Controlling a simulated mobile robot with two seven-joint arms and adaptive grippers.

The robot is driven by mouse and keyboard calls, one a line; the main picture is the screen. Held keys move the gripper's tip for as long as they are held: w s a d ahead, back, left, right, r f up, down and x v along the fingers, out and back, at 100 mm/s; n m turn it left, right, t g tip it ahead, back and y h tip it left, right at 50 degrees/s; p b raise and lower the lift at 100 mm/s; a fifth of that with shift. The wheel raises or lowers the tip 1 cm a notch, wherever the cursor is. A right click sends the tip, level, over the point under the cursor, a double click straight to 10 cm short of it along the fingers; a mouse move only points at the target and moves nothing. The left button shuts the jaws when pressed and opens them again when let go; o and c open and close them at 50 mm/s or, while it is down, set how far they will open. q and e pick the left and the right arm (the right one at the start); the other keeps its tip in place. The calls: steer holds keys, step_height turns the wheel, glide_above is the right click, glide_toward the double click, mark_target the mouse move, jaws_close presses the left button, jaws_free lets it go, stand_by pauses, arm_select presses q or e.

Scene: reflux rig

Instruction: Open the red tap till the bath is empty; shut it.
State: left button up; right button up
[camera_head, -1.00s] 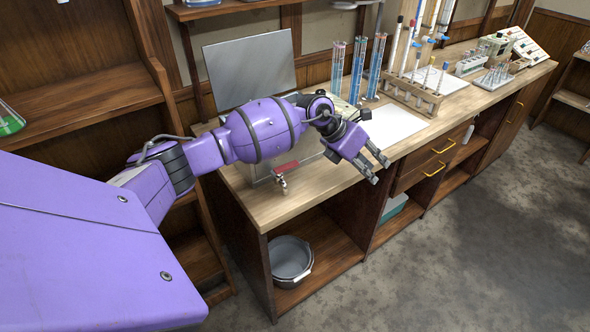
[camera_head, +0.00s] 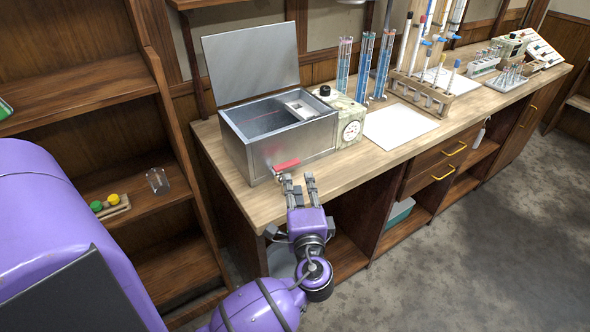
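The metal bath (camera_head: 262,150) stands on the left end of the wooden bench with its lid (camera_head: 250,66) raised. Its inside shows, but I cannot tell the water level for sure. The red tap handle (camera_head: 286,164) sits low on the bath's front face, lying roughly level. My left gripper (camera_head: 299,183) is just in front of and below the tap, fingers pointing up at it and spread apart. It looks empty; I cannot tell if a finger touches the spout. A grey bucket (camera_head: 281,264) under the bench is mostly hidden by my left arm. My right gripper is not in view.
A control box with a dial (camera_head: 347,125) adjoins the bath's right side. A white sheet (camera_head: 398,126) lies right of it, with glass columns (camera_head: 364,66) and a tube rack (camera_head: 421,93) behind. Shelves stand left, holding a beaker (camera_head: 158,181). The floor at right is clear.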

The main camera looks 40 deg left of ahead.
mark_target(293, 165)
arm_select(q)
steer(key=shift+w+a, duration=0.15)
steer(key=shift+a, duration=0.2)
steer(key=p+x, duration=0.1)
steer(key=x, duration=0.6)
steer(key=shift+c, duration=0.4)
jaws_close()
